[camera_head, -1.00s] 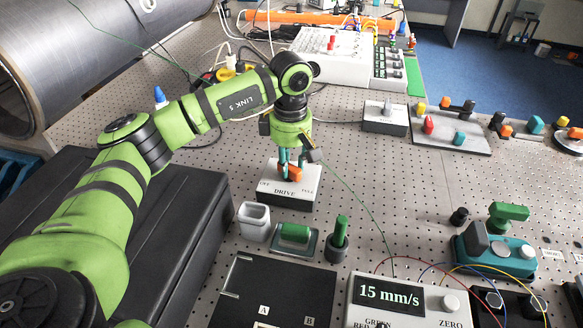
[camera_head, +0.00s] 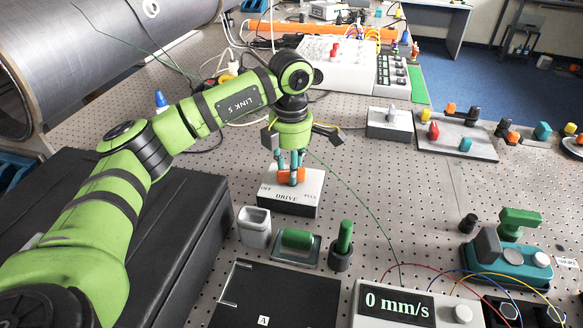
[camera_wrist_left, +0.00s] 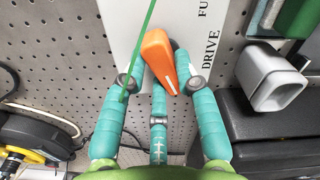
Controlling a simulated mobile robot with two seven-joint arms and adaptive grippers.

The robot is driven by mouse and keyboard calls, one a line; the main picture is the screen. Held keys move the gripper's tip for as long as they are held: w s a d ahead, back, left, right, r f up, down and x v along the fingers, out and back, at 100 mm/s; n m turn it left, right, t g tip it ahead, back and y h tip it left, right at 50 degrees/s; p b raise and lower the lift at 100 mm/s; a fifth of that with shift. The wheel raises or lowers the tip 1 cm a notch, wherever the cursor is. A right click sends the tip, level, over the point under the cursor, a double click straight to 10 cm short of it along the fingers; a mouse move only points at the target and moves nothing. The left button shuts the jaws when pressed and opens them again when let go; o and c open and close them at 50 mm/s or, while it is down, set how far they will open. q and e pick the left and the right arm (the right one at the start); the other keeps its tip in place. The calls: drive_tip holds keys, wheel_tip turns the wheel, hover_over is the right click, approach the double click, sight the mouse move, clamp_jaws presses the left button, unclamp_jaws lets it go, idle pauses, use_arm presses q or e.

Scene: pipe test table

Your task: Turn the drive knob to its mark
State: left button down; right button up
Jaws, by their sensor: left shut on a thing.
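The orange drive knob (camera_head: 291,176) sits on top of a white-topped box (camera_head: 289,206) marked OFF at left, DRIVE and FULL at right. My left gripper (camera_head: 291,160) points down over it, its teal fingers shut around the knob. In the left wrist view the knob (camera_wrist_left: 160,58) lies slanted between the fingers, with a white line near its lower end. The FULL and DRIVE lettering shows there; OFF does not. The display box (camera_head: 400,308) at the front reads 0 mm/s. My right gripper is not in view.
A grey holder (camera_head: 254,228), a green-handled block (camera_head: 297,240) and a green peg in a dark base (camera_head: 343,245) stand just in front of the drive box. A thin green wire passes close by the fingers. A black case (camera_head: 185,235) is at left.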

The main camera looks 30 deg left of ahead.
use_arm(q)
drive_tip(key=shift+n, duration=0.6)
drive_tip(key=c, duration=0.9)
unclamp_jaws()
drive_tip(key=shift+s, duration=0.1)
wheel_tip(320, 180, up, 12)
drive_tip(key=shift+f, duration=0.1)
